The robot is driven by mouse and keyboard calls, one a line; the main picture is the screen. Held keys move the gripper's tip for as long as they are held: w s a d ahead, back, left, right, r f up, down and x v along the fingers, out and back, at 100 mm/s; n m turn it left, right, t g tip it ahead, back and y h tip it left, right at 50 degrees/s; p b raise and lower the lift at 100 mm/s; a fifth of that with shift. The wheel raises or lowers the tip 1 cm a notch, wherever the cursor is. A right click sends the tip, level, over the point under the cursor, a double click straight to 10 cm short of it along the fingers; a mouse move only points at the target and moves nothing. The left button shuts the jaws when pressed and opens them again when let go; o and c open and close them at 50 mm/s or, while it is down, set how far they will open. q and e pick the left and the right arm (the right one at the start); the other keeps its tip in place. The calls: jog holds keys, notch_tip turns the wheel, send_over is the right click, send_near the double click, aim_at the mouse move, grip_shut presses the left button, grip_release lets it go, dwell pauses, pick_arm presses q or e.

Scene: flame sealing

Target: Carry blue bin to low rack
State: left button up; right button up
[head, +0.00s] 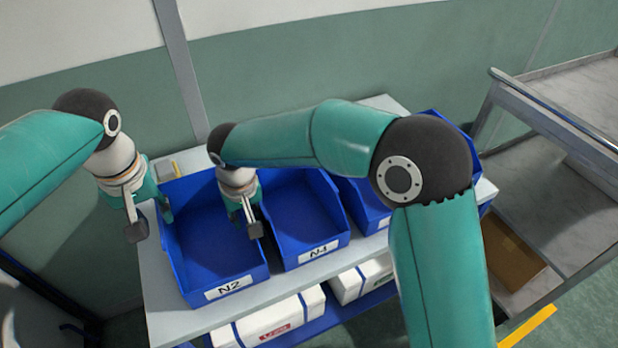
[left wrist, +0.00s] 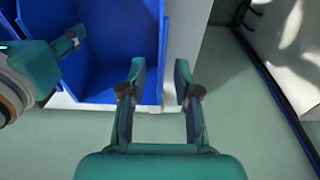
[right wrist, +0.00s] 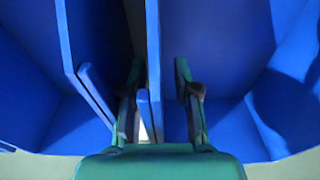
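A blue bin (head: 215,240) labelled N2 stands at the left end of the grey table top, open side up. My left gripper (head: 153,216) is at its left wall; in the left wrist view my left gripper (left wrist: 155,78) is open, with the bin's wall edge (left wrist: 164,60) between its parted fingers. My right gripper (head: 254,212) is at its right wall; in the right wrist view my right gripper (right wrist: 158,85) is open, its fingers on either side of a wall (right wrist: 153,50), apparently N2's. Which rack is the low one I cannot tell.
A second blue bin (head: 305,222), its label seemingly N4, stands close on the right, with more bins beyond, partly hidden by my right arm. White boxes (head: 270,325) sit on the shelf below. A grey shelved cart (head: 565,215) with a cardboard box (head: 512,252) stands at right.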

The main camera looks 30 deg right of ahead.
pick_arm(q)
jog(key=shift+r, duration=0.3)
pick_arm(e)
jog(key=shift+r, duration=0.55)
jog(key=r, duration=0.3)
jog(key=s+r, duration=0.1)
jog(key=r, duration=0.6)
jog(key=shift+s+r, duration=0.35)
jog(key=shift+s, duration=0.05)
pick_arm(q)
jog(key=shift+s+f, duration=0.1)
pick_arm(e)
jog(key=shift+s+f, duration=0.1)
